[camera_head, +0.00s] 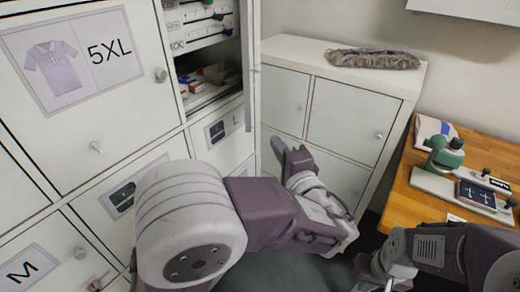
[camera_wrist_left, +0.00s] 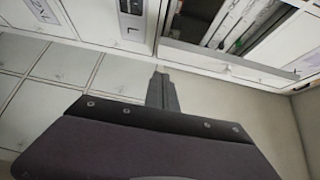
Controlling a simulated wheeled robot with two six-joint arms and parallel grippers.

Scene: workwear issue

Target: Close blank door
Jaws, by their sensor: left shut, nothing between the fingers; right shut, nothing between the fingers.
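A white cabinet door (camera_head: 250,70) with no label in sight stands open, seen nearly edge-on, at the right side of an open compartment (camera_head: 212,75). In the left wrist view the open door (camera_wrist_left: 228,62) shows as a pale strip below the compartment's contents. My left gripper (camera_head: 288,148) is shut and empty, in front of the cabinets, below and to the right of the door, apart from it in the head view. Its fingers also show in the left wrist view (camera_wrist_left: 161,78). My right gripper (camera_head: 374,272), low in the head view, is partly cut off by the frame.
Labelled doors, 5XL (camera_head: 120,110) and M (camera_head: 35,270), fill the left. A low white cabinet (camera_head: 345,110) with a grey fuzzy item (camera_head: 372,58) on top stands behind my left gripper. A wooden table (camera_head: 420,200) with a green-handled press (camera_head: 443,155) is at the right.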

